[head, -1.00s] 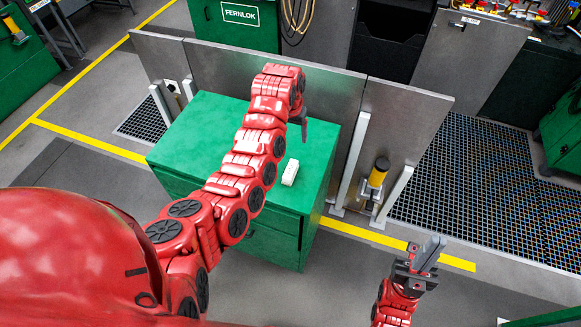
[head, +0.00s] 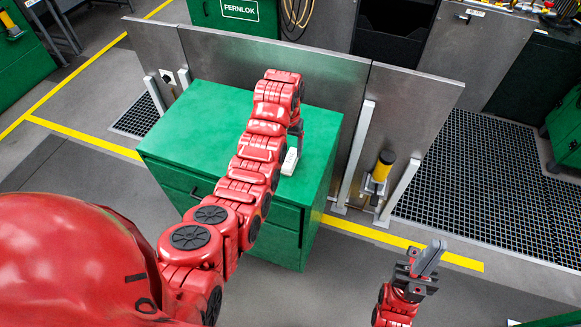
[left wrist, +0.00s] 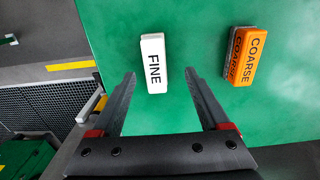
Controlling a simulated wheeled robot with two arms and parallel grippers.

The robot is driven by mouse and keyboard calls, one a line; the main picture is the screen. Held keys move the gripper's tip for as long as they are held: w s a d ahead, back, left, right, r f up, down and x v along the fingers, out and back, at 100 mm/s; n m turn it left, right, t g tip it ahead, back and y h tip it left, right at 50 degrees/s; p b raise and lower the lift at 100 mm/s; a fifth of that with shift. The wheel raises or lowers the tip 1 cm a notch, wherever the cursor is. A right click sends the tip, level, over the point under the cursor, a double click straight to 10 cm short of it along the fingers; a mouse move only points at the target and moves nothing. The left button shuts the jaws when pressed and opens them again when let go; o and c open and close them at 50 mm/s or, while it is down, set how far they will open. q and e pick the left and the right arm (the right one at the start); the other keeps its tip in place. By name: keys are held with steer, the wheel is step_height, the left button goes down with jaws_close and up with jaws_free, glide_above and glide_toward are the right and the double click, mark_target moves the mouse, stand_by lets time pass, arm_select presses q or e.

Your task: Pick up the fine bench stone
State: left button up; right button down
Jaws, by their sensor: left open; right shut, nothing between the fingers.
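The fine bench stone (left wrist: 153,62) is a white block with "FINE" on its side, lying on the green cabinet top (head: 205,110). In the head view the white stone (head: 290,161) shows just below my left gripper (head: 296,135), which is partly hidden by my arm. In the left wrist view my left gripper (left wrist: 160,88) is open, with the stone's near end between and ahead of its fingertips, not gripped. An orange block marked "COARSE" (left wrist: 243,56) lies to the right there; my arm hides it in the head view. My right gripper (head: 429,262) is shut and empty, away from the cabinet.
Grey metal panels (head: 330,82) stand behind the cabinet. The floor right of the cabinet is clear around my right gripper.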

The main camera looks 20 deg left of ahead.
mark_target(291, 157)
arm_select(q)
steer(key=shift+d+f, duration=0.1)
steer(key=shift+f, duration=0.4)
steer(key=shift+d+f, duration=0.15)
steer(key=shift+f, duration=0.15)
step_height(291, 157, down, 3)
steer(key=shift+d+p, duration=0.15)
steer(key=shift+p, duration=0.7)
steer(key=shift+w+f, duration=0.1)
steer(key=shift+f, duration=0.2)
jaws_close()
